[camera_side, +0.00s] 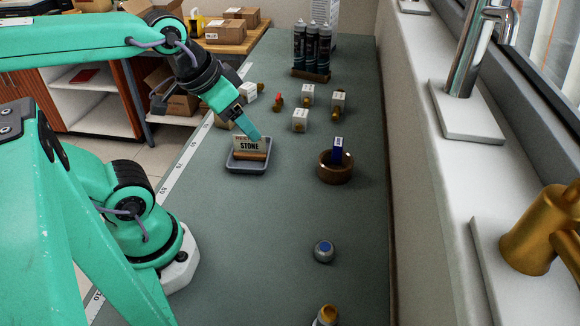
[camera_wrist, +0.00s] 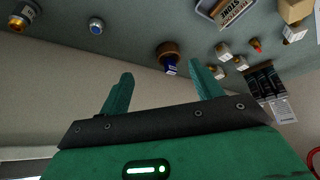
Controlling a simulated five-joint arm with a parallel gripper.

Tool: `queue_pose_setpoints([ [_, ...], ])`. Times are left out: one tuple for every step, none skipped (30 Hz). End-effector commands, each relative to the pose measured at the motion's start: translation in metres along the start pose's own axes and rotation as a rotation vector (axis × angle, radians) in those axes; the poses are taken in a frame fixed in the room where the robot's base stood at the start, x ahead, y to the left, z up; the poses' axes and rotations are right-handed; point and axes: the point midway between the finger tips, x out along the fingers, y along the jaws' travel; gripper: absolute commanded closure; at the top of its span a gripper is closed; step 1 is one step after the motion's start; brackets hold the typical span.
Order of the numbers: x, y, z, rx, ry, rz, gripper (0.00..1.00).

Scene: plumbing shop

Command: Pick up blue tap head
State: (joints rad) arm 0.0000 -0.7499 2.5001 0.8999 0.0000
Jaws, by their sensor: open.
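The blue tap head (camera_side: 323,250), a small grey round piece with a blue top, stands alone on the bench in the lower middle of the side view. In the wrist view it shows at the upper left (camera_wrist: 96,26), beyond and left of my fingers. My gripper (camera_side: 256,136) is up by the tray with the STONE card, well away from the tap head. In the wrist view its two fingers (camera_wrist: 166,76) are spread, with nothing between them.
A grey tray (camera_side: 233,166) holds the STONE card (camera_side: 249,145). A brown bowl (camera_side: 335,174) holds a blue piece (camera_side: 338,150). A yellow-topped tap head (camera_side: 327,315) stands at the front edge. Several white-tagged fittings (camera_side: 300,120) and dark bottles (camera_side: 311,45) stand farther back. Bench around the blue tap head is clear.

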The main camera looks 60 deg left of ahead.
Motion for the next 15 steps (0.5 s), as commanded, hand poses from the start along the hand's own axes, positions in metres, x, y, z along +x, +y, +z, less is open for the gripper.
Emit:
queue_pose_setpoints([
  [0.000,0.000,0.000,0.000,0.000,0.000,0.35],
  [0.000,0.000,0.000,0.000,0.000,0.000,0.35],
  [0.000,0.000,0.000,0.000,0.000,0.000,0.35],
  [0.000,0.000,0.000,-0.001,-0.001,0.000,0.35],
  [0.000,0.000,0.000,-0.002,-0.002,0.001,0.35],
  [0.001,0.001,-0.001,-0.004,-0.004,0.002,0.35],
  [0.001,0.002,-0.001,-0.006,-0.006,0.003,0.35],
  [0.002,0.002,-0.002,-0.009,-0.009,0.004,0.35],
  [0.004,0.003,-0.003,-0.014,-0.014,0.007,0.35],
  [0.005,0.005,-0.004,-0.020,-0.019,0.009,0.35],
  [0.006,0.006,-0.005,-0.026,-0.025,0.011,0.35],
  [0.009,0.008,-0.006,-0.035,-0.034,0.015,0.35],
  [0.011,0.010,-0.008,-0.044,-0.042,0.018,0.35],
  [0.013,0.013,-0.009,-0.053,-0.051,0.021,0.35],
  [0.017,0.016,-0.011,-0.067,-0.063,0.025,0.35],
])
